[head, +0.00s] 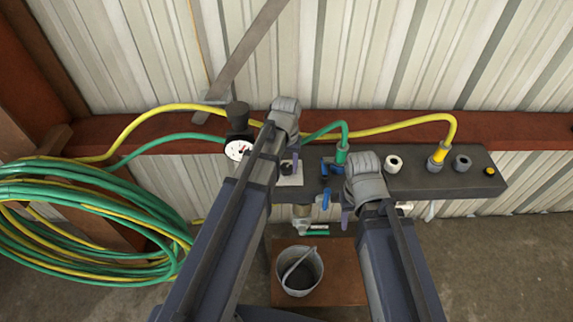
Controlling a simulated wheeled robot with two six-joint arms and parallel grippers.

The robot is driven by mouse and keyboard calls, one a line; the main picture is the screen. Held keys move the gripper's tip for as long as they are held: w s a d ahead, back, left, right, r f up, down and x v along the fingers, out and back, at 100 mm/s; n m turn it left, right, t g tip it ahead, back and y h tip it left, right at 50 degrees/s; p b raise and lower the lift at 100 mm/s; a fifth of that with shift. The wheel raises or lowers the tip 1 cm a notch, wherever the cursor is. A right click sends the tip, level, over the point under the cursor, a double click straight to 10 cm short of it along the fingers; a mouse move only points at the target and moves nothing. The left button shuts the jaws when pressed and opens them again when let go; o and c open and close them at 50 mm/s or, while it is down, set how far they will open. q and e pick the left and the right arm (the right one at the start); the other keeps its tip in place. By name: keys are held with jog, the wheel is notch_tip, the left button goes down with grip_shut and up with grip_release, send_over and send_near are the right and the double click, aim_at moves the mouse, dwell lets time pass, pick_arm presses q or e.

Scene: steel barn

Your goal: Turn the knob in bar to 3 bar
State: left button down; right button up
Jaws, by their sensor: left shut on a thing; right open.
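A pale plate (290,180) on the dark panel has a small dark knob (286,168) on it; any bar markings are too small to read. My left gripper (291,163) is at this plate, largely hidden by its own arm, and is shut on the dark knob. A round white gauge (238,150) with a red needle sits left of my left arm, partly covered; its reading is unclear. A black cylindrical cap (237,112) stands above the gauge. My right gripper (348,217) is open and mostly hidden behind its wrist, in front of the panel.
The dark panel (435,182) carries blue levers (326,198), a green hose fitting (342,150), a yellow one (437,158), a white ring (393,163) and a yellow button (490,171). Coiled hoses (80,215) hang left. A bucket (299,271) stands below. Floor at right is clear.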

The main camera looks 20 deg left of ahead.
aim_at(287, 167)
pick_arm(q)
jog(key=shift+m, duration=1)
jog(key=shift+c, duration=1.7)
grip_release()
notch_tip(287, 167, up, 8)
jog(key=p, duration=0.8)
jog(key=shift+f, duration=0.1)
jog(key=shift+s+d, duration=0.1)
